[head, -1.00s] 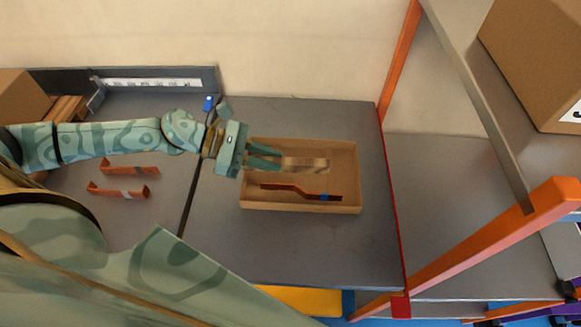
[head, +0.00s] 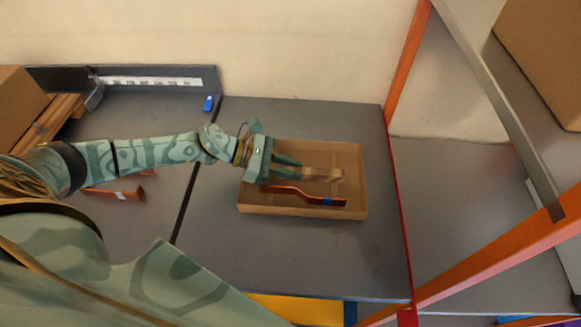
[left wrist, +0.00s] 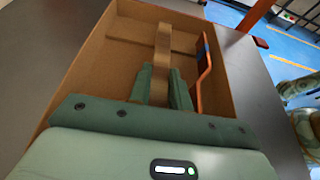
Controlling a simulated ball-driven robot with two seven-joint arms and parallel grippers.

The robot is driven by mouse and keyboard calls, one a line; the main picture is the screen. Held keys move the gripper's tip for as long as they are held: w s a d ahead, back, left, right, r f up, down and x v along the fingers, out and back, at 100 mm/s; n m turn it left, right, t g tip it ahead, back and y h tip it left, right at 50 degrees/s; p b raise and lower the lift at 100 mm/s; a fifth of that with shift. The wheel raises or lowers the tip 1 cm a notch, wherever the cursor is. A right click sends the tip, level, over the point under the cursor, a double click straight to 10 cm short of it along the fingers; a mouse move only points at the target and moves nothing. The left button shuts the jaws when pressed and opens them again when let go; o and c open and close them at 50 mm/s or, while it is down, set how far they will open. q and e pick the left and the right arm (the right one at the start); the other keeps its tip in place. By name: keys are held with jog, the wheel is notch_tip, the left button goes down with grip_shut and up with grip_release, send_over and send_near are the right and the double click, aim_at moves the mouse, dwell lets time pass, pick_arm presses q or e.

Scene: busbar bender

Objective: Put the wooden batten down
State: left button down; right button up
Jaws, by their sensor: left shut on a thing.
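My left gripper (head: 302,172) is shut on the wooden batten (head: 325,174), a short pale brown strip. In the head view they are over the open cardboard box (head: 300,212), and the batten lies within the box's outline. In the left wrist view the batten (left wrist: 162,45) sticks out ahead from between the green fingers (left wrist: 162,85), towards the box's far wall. I cannot tell whether it touches the box floor. The fingers hide its near end. My right gripper is not in view.
A bent copper-coloured bar (head: 300,193) with a blue band lies in the box beside the batten; it also shows in the left wrist view (left wrist: 205,70). Similar bent bars (head: 125,195) lie on the left table. An orange-framed rack (head: 480,255) stands at right. The tabletop in front of the box is clear.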

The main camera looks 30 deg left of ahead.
pick_arm(q)
jog(key=shift+f, duration=0.1)
jog(key=c, duration=1.3)
grip_release()
jog(key=shift+a+r, duration=0.15)
jog(key=shift+r, duration=0.05)
jog(key=v, duration=1.1)
jog(key=shift+s+a+r+p, duration=0.15)
jog(key=shift+a+r+p, duration=0.1)
jog(key=shift+p, duration=0.15)
jog(key=shift+f, duration=0.1)
